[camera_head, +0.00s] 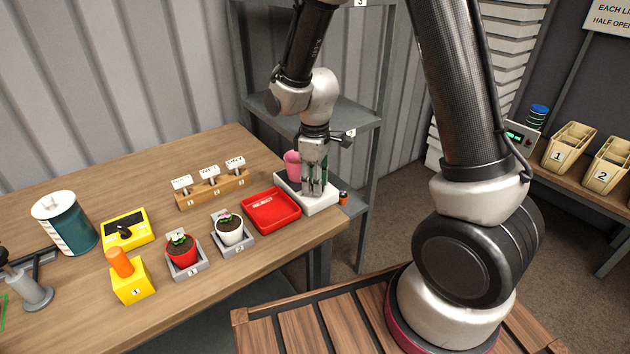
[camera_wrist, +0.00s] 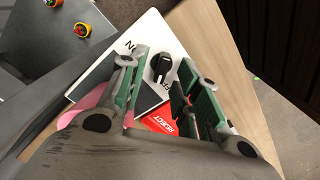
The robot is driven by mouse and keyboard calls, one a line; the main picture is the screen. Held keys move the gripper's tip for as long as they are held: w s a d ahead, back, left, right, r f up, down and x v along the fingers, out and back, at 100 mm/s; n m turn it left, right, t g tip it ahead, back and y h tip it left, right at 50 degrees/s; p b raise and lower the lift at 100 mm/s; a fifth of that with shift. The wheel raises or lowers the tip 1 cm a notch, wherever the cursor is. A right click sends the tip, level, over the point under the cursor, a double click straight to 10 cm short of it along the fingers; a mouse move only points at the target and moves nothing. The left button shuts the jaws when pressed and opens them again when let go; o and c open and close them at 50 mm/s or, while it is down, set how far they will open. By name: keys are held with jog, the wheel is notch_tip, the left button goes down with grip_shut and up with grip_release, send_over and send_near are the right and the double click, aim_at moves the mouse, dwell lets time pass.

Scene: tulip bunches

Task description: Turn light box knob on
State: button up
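The white light box (camera_head: 322,208) stands at the right end of the wooden table. In the wrist view its white top (camera_wrist: 108,72) carries dark lettering, partly hidden, and a black knob (camera_wrist: 160,66). My gripper (camera_head: 314,188) points down over the box. In the wrist view its green-padded fingers (camera_wrist: 164,62) are apart, one on each side of the knob. A gap shows between the pads and the knob; I cannot tell how far down the fingertips reach. The knob is hidden behind the gripper in the head view.
A red REJECT tray (camera_head: 270,210) lies just left of the light box. A metal shelf (camera_head: 350,112) rises behind.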

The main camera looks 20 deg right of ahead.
jog(key=shift+f, duration=0.1)
grip_shut()
jog(key=shift+m, duration=0.3)
jog(key=m, duration=0.3)
jog(key=shift+w+d, duration=0.1)
jog(key=m, duration=0.3)
jog(key=shift+d+m, duration=0.1)
jog(key=shift+m, duration=0.2)
jog(key=m, duration=0.6)
jog(key=shift+w+d, duration=0.1)
jog(key=shift+d, duration=0.1)
jog(key=shift+m, duration=0.3)
